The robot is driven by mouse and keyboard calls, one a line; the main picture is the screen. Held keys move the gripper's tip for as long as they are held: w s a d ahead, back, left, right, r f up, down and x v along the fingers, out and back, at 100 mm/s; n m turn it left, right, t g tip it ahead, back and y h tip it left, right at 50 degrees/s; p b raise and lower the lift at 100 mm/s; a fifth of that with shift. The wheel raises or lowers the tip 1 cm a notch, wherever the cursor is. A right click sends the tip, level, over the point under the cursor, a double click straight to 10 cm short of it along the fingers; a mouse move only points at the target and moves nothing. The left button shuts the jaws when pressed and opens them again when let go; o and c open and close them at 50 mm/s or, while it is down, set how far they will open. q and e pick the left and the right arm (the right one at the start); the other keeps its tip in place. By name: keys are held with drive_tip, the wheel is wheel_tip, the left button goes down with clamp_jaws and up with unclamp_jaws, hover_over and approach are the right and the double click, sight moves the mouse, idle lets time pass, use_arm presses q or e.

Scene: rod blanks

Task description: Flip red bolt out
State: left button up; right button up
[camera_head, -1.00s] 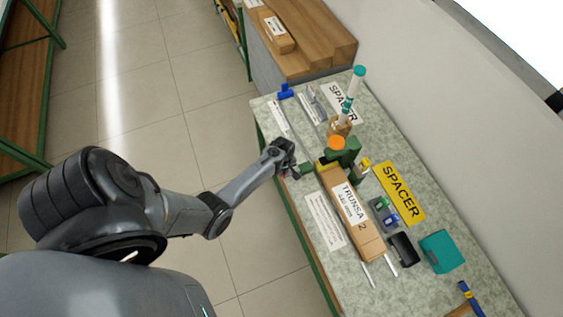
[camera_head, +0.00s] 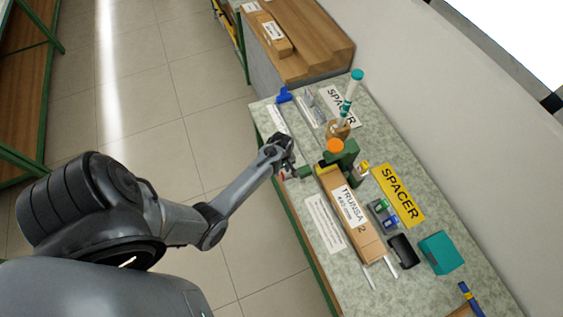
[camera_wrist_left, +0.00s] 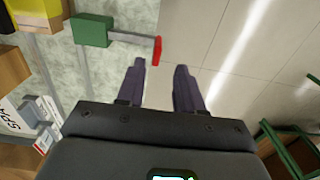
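A red bolt end (camera_wrist_left: 157,50) sits on a grey bar that sticks out from a small green block (camera_wrist_left: 92,30) in the left wrist view. In the head view the green block (camera_head: 304,172) is at the table's left edge, and the red end (camera_head: 285,176) shows small beside it. My left gripper (camera_wrist_left: 160,66) is open and empty. In the wrist view the red end appears just beyond its fingertips, nearer the left finger; I cannot tell whether they touch. In the head view my left gripper (camera_head: 289,160) is at the table edge. My right gripper is not in view.
A long cardboard box (camera_head: 349,217) lies near the green block. A green fixture with an orange top (camera_head: 335,146) and a cup holding a teal-capped tube (camera_head: 355,76) stand behind. A yellow SPACER sign (camera_head: 398,194) lies right. Open floor lies left of the table.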

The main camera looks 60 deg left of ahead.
use_arm(q)
drive_tip(key=shift+r, duration=2.65)
drive_tip(key=s+d+m+g+y+p, duration=0.1)
drive_tip(key=s+d+m+p, duration=0.2)
drive_tip(key=s, duration=1)
drive_tip(key=d+r+m+t+p, duration=0.1)
drive_tip(key=d+r+m+t, duration=0.1)
drive_tip(key=d+r+m, duration=0.5)
drive_tip(key=d+r+m+t+h, duration=0.1)
drive_tip(key=d+r+m+t, duration=0.1)
drive_tip(key=d+r+m, duration=0.6)
wheel_tip(320, 180, up, 7)
drive_tip(key=shift+s+d+r+t+p, duration=0.15)
drive_tip(key=shift+d+t+p, duration=0.2)
drive_tip(key=shift+d, duration=0.4)
